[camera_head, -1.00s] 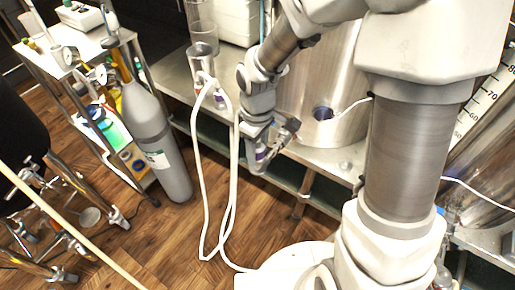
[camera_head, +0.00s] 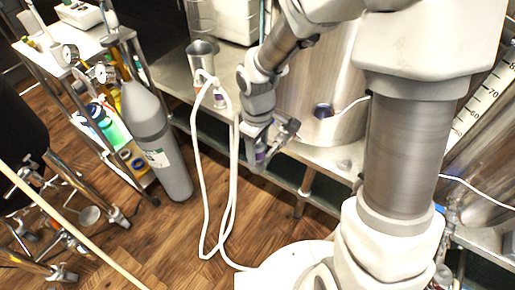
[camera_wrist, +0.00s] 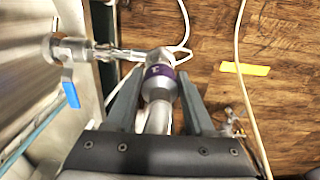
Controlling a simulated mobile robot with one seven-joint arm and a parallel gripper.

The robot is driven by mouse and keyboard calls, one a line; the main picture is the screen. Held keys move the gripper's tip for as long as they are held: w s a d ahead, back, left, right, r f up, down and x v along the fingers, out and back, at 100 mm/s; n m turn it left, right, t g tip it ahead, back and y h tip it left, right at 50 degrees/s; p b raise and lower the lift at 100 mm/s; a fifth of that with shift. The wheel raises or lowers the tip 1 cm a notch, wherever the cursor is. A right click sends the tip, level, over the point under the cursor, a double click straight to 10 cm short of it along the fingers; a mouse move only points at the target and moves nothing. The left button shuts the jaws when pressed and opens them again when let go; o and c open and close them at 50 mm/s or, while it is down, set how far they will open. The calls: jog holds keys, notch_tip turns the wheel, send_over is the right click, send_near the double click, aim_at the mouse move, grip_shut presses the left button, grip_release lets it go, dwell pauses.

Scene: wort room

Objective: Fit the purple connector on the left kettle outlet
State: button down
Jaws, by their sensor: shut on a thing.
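The purple connector (camera_wrist: 158,78) is a silver fitting with a purple band, held between the two grey fingers of my gripper (camera_wrist: 158,92) in the wrist view. It also shows as a small purple spot (camera_head: 260,157) below my wrist in the head view. The kettle outlet (camera_wrist: 118,54) is a silver valve and nozzle at upper left in the wrist view, with a blue lever (camera_wrist: 70,92). Its nozzle end lies right by the connector's far end. I cannot tell whether they touch. In the head view the outlet (camera_head: 287,133) sticks out beside my gripper, low on the steel kettle (camera_head: 318,80).
White hoses (camera_head: 205,190) hang from the bench to the floor. A metal cup (camera_head: 202,54) stands on the bench, with hose ends below it. A grey gas cylinder (camera_head: 160,140) and a cart stand at left. Yellow tape (camera_wrist: 245,69) lies on the wooden floor.

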jog(key=shift+f+b, duration=0.65)
jog(key=shift+f, duration=0.3)
jog(key=shift+c, duration=0.9)
grip_release()
notch_tip(320, 180, up, 18)
jog(key=p, duration=0.7)
jog(key=shift+f, duration=0.25)
jog(key=s+d+r+m+t, duration=0.6)
jog(key=s+d+r+m, duration=0.5)
jog(key=s+r, duration=0.15)
notch_tip(320, 180, up, 19)
jog(key=p, duration=1.9)
jog(key=shift+a+f, duration=0.2)
